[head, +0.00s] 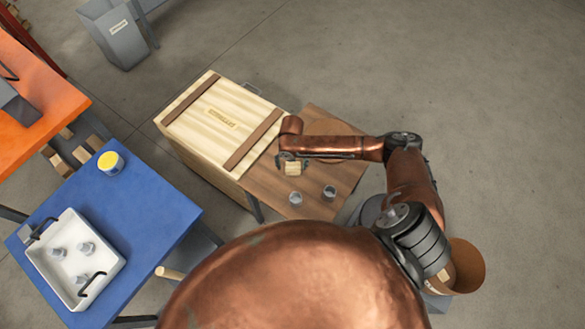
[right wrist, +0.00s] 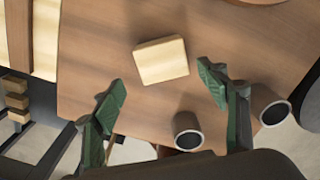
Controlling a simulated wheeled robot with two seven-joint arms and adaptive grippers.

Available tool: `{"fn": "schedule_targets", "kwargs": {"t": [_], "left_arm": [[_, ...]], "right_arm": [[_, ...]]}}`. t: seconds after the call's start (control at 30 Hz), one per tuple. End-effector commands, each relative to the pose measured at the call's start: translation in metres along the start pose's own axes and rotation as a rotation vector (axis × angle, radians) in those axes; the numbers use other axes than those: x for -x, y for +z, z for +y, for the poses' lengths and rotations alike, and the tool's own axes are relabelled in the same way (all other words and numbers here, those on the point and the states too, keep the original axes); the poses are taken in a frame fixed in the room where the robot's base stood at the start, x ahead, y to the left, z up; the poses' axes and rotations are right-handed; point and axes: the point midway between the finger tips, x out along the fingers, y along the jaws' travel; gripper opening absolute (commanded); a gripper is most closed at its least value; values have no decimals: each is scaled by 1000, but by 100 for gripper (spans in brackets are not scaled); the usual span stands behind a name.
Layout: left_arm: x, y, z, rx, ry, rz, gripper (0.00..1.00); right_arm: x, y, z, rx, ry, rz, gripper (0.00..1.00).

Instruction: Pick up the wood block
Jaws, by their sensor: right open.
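The wood block (head: 292,169) is a small pale block on the brown wooden table (head: 331,172), near the large crate. In the right wrist view the block (right wrist: 161,61) lies flat and clear of other things, slightly turned. My right gripper (right wrist: 161,84) is open, with its green fingers spread wide. The block shows between and just beyond the fingertips, and nothing is held. In the head view my right gripper (head: 291,158) is over the block and partly covers it. My left gripper is not in view.
Two grey hollow cylinders (head: 295,198) (head: 329,192) stand on the brown table, close to the right gripper's fingers. A big wooden crate (head: 205,124) stands left of the block. A blue table (head: 147,207) with a white tray (head: 110,262) and a yellow-topped can (head: 110,163) is further left.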

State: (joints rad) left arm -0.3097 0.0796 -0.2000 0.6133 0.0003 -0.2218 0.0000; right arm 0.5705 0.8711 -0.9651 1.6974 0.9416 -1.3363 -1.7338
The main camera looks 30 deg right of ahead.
Motion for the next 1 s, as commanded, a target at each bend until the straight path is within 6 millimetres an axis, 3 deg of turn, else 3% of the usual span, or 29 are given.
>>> {"fn": "schedule_targets", "kwargs": {"t": [0.13, 0.3, 0.57, 1.0], "left_arm": [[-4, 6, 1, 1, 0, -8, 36], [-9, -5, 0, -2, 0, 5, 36], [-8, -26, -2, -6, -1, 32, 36], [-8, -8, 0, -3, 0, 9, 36]], "right_arm": [[-22, -3, -5, -3, -3, 5, 67], [-44, -2, -6, -2, -1, 3, 67], [-46, -2, -7, -4, 0, 1, 67], [-46, -2, -8, -5, -1, 1, 36]]}}
